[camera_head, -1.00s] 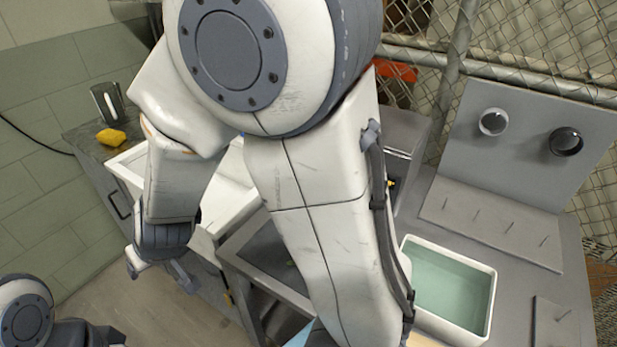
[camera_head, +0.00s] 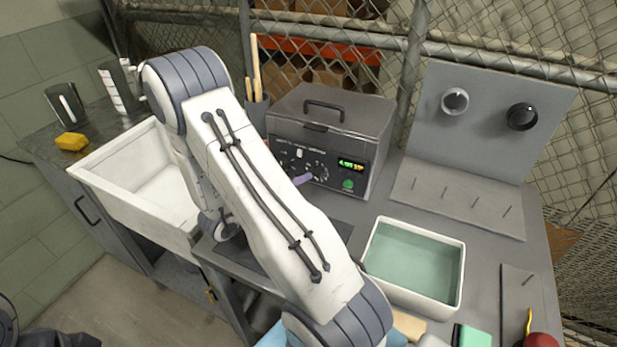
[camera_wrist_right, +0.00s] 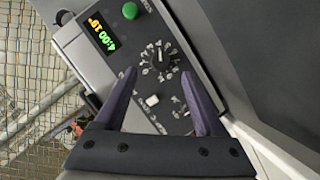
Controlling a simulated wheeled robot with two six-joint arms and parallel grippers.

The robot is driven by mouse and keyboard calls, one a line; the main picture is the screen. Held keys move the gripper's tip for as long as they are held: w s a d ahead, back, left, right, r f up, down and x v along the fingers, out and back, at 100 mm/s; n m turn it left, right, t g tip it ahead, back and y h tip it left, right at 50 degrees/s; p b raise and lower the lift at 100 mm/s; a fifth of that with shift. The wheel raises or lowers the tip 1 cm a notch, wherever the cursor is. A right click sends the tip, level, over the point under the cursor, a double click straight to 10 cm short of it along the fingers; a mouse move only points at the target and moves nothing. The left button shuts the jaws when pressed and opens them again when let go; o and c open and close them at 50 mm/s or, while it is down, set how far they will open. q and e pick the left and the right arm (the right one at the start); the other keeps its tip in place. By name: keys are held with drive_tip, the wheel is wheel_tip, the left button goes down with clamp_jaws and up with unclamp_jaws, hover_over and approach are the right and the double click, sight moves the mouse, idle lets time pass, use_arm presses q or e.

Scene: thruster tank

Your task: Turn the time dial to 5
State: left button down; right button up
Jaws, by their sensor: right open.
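The tank (camera_head: 335,120), a grey box with a lidded top, stands on the bench with its control panel facing me. A round dial with a scale (camera_wrist_right: 160,57) sits beside the lit display; I take it as the time dial, but its label is unreadable. Its pointer reading is unclear. My right gripper (camera_wrist_right: 160,75) is open, its purple fingers reaching towards this dial from either side, with nothing held. Contact cannot be told. In the head view a purple fingertip shows in front of the panel, and my arm hides part of it. My left gripper's fingers are not seen.
On the panel are a display (camera_wrist_right: 102,33), a green button (camera_wrist_right: 130,11), a white switch (camera_wrist_right: 152,100) and a second dial (camera_wrist_right: 182,108). A water-filled basin (camera_head: 457,285) stands right of the tank, a white sink (camera_head: 100,165) left. A knob board (camera_head: 480,150) stands at back right.

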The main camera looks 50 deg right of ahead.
sight(315, 174)
drive_tip(key=shift+x, duration=2.75)
clamp_jaws()
